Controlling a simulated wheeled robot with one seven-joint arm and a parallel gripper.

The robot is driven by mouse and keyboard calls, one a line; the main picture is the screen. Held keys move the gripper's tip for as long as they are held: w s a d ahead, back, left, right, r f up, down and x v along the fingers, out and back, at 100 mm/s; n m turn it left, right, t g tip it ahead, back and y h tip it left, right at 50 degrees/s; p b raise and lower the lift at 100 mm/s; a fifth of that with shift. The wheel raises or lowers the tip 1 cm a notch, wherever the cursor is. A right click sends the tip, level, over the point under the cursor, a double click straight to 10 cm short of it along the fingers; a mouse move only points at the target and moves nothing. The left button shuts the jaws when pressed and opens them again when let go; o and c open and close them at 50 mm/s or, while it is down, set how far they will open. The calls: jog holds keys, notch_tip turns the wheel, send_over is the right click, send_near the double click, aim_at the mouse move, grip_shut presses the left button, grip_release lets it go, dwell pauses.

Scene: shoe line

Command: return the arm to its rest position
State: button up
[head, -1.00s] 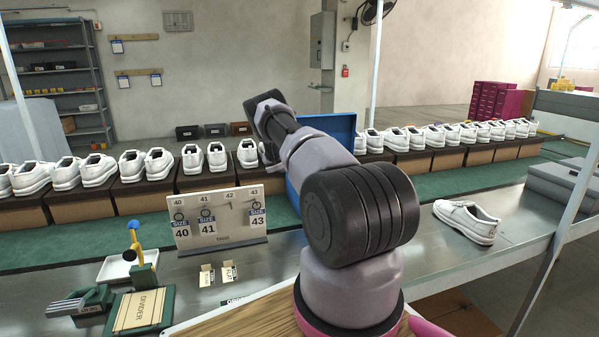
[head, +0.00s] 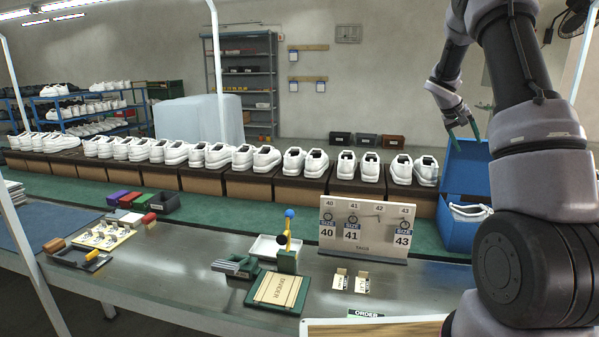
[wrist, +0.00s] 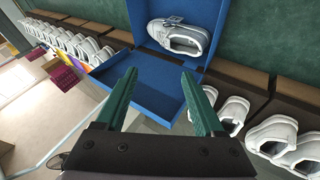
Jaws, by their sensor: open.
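My gripper (head: 463,133) hangs from my raised arm at the upper right of the head view, above the open lid of a blue shoe box (head: 452,212). Its green fingers are apart with nothing between them, and they also show in the wrist view (wrist: 160,74). The blue box also shows in the wrist view (wrist: 150,46), beyond the fingertips, with its lid open. A white shoe (wrist: 178,38) with a small tag-like piece on it lies inside. Part of white footwear (head: 470,212) shows in the box in the head view; my arm hides the box's right side.
A row of white shoes on brown boxes (head: 300,190) runs along the green belt (head: 225,215). The size-tag board (head: 365,250), the divider block (head: 277,292) and a white tray (head: 265,247) stand on the metal bench. Open air surrounds my gripper above the row.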

jog(key=s+a+r+t+y, duration=0.1)
jog(key=s+a+r+y, duration=0.2)
jog(key=s+a+r, duration=0.55)
jog(key=s+a+r+t+y, duration=0.2)
jog(key=s+a+r+y, duration=0.1)
jog(key=s+a, duration=0.8)
jog(key=s+a+r+t+y, duration=0.2)
jog(key=s+a, duration=0.9)
jog(key=s, duration=0.7)
jog(key=shift+r+m+y, duration=0.4)
jog(key=shift+r+y, duration=0.1)
jog(key=shift+y, duration=0.2)
